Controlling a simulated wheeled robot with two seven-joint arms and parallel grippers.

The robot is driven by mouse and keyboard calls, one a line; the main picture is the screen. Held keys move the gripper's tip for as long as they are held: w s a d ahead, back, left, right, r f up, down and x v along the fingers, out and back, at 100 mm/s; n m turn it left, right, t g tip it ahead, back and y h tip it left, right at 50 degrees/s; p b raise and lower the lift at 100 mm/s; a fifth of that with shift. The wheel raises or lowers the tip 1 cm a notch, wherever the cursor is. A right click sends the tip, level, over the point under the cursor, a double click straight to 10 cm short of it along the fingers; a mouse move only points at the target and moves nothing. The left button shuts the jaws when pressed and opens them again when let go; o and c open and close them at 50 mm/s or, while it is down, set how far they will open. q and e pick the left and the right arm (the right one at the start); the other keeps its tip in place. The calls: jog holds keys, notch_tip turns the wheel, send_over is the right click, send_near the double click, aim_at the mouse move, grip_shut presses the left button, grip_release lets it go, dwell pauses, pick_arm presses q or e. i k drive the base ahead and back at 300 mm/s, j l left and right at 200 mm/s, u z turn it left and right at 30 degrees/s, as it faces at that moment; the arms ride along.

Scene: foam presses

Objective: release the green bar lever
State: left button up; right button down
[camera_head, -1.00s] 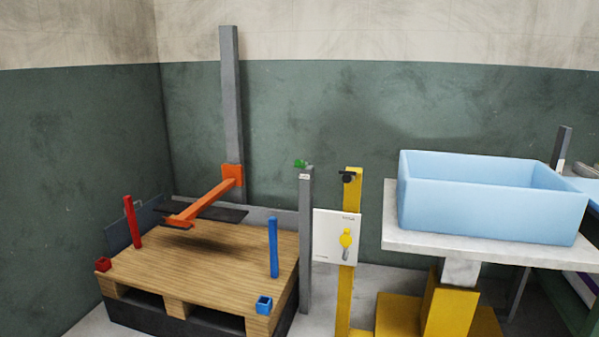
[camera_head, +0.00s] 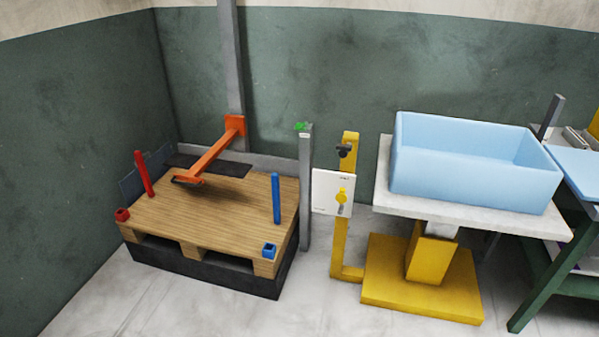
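A small green part (camera_head: 301,127), which may be the green bar lever, sits on top of a grey post (camera_head: 305,190) at the right side of the wooden pallet. It is too small to tell its exact shape or position. No gripper or arm of mine shows in the view.
The pallet (camera_head: 215,215) bears a red rod (camera_head: 144,174), a blue rod (camera_head: 276,198) and an orange arm (camera_head: 212,158) above it. Right of the post are a yellow stand (camera_head: 341,240) with a white panel (camera_head: 325,192) and a light blue bin (camera_head: 470,170). Grey floor in front is clear.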

aim_at(301, 125)
jog(key=i+j+u, duration=0.15)
jog(key=i+u, duration=0.15)
jog(key=i, duration=0.65)
jog(key=i+u, duration=0.25)
jog(key=i, duration=0.65)
